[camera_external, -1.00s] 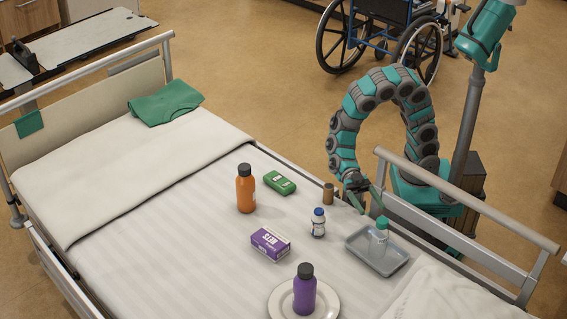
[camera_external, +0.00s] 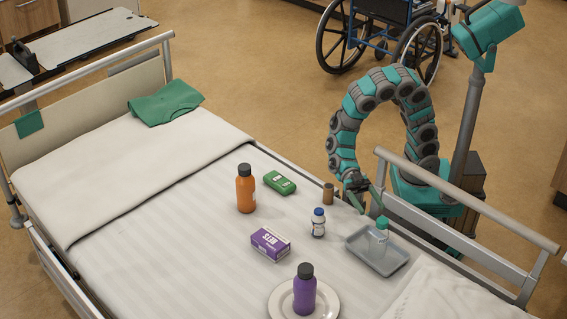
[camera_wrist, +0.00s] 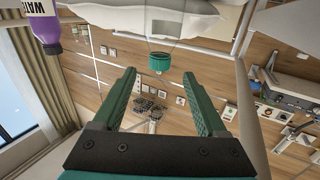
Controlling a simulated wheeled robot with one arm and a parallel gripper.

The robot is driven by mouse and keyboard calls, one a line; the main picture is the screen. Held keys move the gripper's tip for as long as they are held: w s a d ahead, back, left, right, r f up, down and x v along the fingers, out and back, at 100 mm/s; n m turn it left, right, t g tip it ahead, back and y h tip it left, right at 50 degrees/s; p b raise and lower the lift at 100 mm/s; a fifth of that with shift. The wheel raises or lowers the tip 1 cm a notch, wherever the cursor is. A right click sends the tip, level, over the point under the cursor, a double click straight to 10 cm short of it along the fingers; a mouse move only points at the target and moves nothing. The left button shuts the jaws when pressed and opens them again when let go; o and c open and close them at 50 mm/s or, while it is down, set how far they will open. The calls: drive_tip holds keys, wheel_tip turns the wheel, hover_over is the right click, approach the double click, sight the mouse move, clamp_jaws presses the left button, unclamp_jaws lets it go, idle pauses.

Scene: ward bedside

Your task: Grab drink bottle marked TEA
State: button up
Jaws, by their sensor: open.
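No label reading TEA is legible in these frames. An orange bottle with a black cap (camera_external: 245,190) stands upright on the bed; no wording shows on it. A purple bottle with a black cap (camera_external: 304,292) stands on a white plate (camera_external: 276,303). In the wrist view the purple bottle (camera_wrist: 42,22) appears upside down at top left, its partly cut-off label starting "WAT". My gripper (camera_external: 367,197) is open and empty near the bed's right side, apart from both bottles. The wrist view shows its two green fingers (camera_wrist: 159,76) spread.
A grey tray (camera_external: 362,258) holds a clear bottle with a green cap (camera_external: 382,235), close to my gripper. A bed rail (camera_external: 465,203) runs along the right.

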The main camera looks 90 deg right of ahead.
drive_tip(key=shift+o, duration=0.2)
drive_tip(key=shift+o, duration=0.9)
